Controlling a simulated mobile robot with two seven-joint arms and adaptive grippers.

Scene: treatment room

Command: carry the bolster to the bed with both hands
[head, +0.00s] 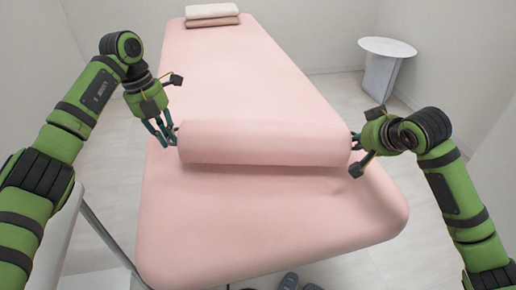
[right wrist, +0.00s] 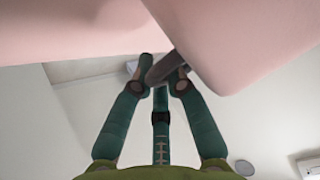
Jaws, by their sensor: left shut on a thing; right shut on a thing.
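The pink bolster (head: 265,143) lies crosswise over the near half of the pink bed (head: 340,215), roughly level. I cannot tell whether it touches the bed or hangs just above it. My left gripper (head: 168,134) is shut at the bolster's left end. My right gripper (head: 356,142) is shut at its right end. In the right wrist view the fingers (right wrist: 162,82) close on a dark grey handle (right wrist: 166,68) on the bolster's end (right wrist: 245,35). The left grip itself is small and partly hidden.
Folded towels (head: 212,14) lie at the bed's far end. A small round white side table (head: 387,48) stands at the right, near the wall. Dark slippers (head: 290,281) are on the floor at the near edge. The bed's middle is clear.

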